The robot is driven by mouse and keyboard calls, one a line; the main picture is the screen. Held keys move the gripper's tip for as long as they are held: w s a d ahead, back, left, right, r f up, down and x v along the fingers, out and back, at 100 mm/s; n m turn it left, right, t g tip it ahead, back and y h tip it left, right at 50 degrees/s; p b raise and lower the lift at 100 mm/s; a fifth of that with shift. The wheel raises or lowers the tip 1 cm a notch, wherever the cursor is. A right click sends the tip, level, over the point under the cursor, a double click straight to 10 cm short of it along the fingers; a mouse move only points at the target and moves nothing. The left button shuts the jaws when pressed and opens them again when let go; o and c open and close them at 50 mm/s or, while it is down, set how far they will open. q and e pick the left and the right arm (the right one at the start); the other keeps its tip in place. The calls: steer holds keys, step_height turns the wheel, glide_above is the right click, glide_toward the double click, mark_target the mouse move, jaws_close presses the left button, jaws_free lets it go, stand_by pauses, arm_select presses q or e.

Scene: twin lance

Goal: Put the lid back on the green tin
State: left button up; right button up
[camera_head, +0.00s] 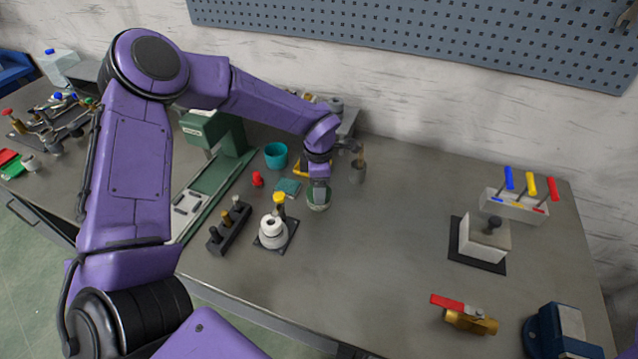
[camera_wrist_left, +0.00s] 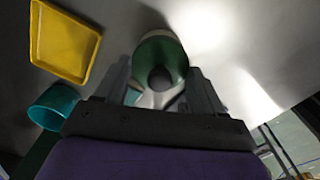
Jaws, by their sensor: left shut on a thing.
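My left gripper (camera_head: 319,187) reaches down from the left arm to the middle of the bench. It is shut on a green round piece with a dark round middle, which I take for the lid (camera_wrist_left: 173,52). In the left wrist view the fingers (camera_wrist_left: 160,88) stand on both sides of it. In the head view a green, pale-edged round thing, seemingly the green tin (camera_head: 318,204), shows right under the fingers. Lid and tin are hard to tell apart here, and I cannot tell whether they touch. My right gripper is not in view.
A teal cup (camera_head: 276,156), a yellow tray (camera_wrist_left: 65,40), a red piece (camera_head: 258,179) and a teal square (camera_head: 288,187) lie close by. White rings (camera_head: 272,233) stand in front, beside a dark block with pegs (camera_head: 230,228). The bench between there and the white box (camera_head: 484,240) is clear.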

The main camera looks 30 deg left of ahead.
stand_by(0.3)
arm_select(q)
steer(key=o, duration=1.1)
step_height(320, 180, up, 7)
steer(key=p, duration=0.6)
steer(key=shift+r, duration=0.1)
jaws_close()
steer(key=shift+f, duration=0.2)
stand_by(1.0)
